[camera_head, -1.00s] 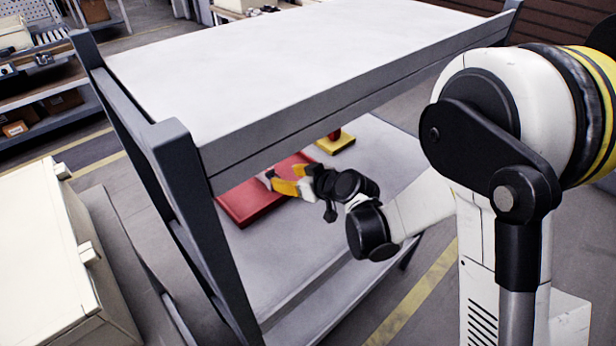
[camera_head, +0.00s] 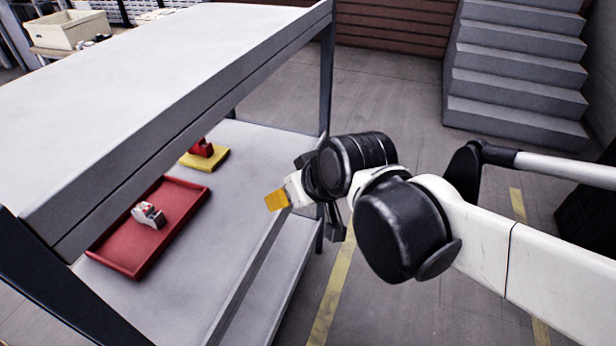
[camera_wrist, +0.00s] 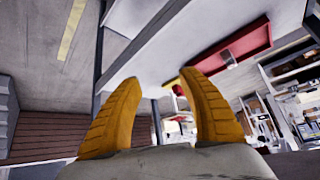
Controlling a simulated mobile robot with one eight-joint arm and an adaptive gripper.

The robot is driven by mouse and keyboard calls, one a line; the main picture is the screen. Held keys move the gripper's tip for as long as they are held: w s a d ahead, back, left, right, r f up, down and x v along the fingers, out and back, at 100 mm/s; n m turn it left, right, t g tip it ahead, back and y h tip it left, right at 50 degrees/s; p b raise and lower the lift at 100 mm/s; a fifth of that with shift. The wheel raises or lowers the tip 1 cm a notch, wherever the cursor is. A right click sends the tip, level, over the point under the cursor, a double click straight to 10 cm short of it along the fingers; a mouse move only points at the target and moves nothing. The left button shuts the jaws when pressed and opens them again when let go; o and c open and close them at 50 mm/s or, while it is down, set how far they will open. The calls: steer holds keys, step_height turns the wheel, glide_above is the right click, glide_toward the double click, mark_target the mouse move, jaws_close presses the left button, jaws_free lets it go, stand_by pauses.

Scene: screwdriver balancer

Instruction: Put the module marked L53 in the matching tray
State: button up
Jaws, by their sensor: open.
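A small white and grey module (camera_head: 149,215) with red parts rests inside the red tray (camera_head: 133,262) on the lower shelf. No marking on it can be read. In the wrist view the module (camera_wrist: 229,61) is small, in the red tray (camera_wrist: 258,38). My gripper (camera_head: 277,200) is to the right of the tray, near the shelf's front edge and apart from the module. In the wrist view its orange fingers (camera_wrist: 160,82) are spread with nothing held between them. A yellow tray (camera_head: 212,160) with a red object (camera_head: 202,147) on it is behind the red tray.
The upper shelf (camera_head: 150,80) is bare and overhangs the lower shelf (camera_head: 245,190). A dark post (camera_head: 328,80) stands at the far corner. Grey steps (camera_head: 515,75) are at the back right. The floor right of the shelving is mostly clear.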

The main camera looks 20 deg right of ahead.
steer(key=s+d+f+m+h, duration=0.1)
steer(key=s+d+m+h, duration=0.1)
steer(key=s+d, duration=0.4)
steer(key=shift+s+g, duration=0.3)
steer(key=shift+s, duration=0.4)
stand_by(0.4)
